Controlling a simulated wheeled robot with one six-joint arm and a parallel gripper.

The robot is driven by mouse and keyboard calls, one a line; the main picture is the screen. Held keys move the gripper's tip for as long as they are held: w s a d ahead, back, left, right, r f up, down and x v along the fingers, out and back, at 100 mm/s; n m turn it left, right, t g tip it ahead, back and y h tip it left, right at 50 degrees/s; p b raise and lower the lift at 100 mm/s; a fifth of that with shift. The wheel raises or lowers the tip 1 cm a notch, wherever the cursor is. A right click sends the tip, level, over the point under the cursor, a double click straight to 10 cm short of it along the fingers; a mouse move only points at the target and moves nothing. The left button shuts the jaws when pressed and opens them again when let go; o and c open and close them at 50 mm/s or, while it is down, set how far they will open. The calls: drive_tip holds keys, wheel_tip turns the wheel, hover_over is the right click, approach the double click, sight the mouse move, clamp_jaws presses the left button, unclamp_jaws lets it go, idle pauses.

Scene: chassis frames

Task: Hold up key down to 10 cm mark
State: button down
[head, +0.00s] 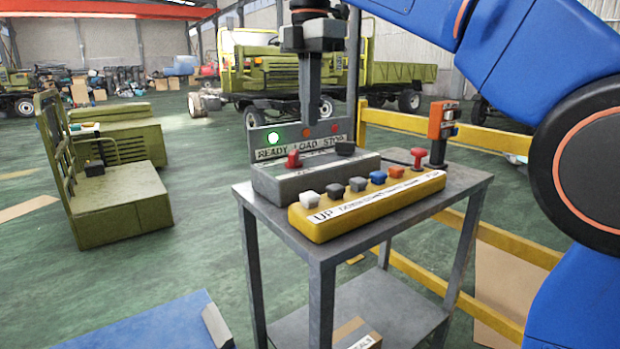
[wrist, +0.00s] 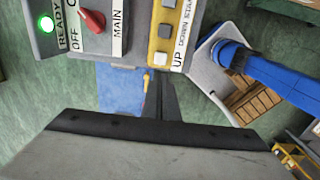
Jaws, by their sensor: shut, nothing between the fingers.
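The yellow control box (head: 370,206) lies along the front of the grey cart top, with a row of coloured keys. The white key (head: 309,199) stands at its left end by the "UP" label; it also shows in the wrist view (wrist: 161,59). Beside it is a dark key (head: 335,190), near "DOWN" lettering. My gripper (head: 312,121) is shut and empty, pointing down above the cart, apart from the keys. Its dark fingers (wrist: 159,98) show in the wrist view. I can make out no 10 cm mark.
Behind the keys is a grey box with a red "MAIN" switch (head: 293,160). The "READY" lamp (head: 273,136) glows green. A red knob (head: 417,157) and an orange device (head: 441,130) stand at right. A blue platform (head: 150,325) lies on the floor at left.

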sight(310, 194)
wheel_tip(310, 194, down, 14)
drive_tip(key=shift+r, duration=0.1)
idle(0.5)
drive_tip(key=shift+s+f, duration=0.1)
drive_tip(key=shift+f, duration=1.2)
idle(4.2)
drive_tip(key=shift+r, duration=0.4)
wheel_tip(310, 194, up, 15)
drive_tip(key=shift+f, duration=0.2)
drive_tip(key=shift+s+d, duration=0.1)
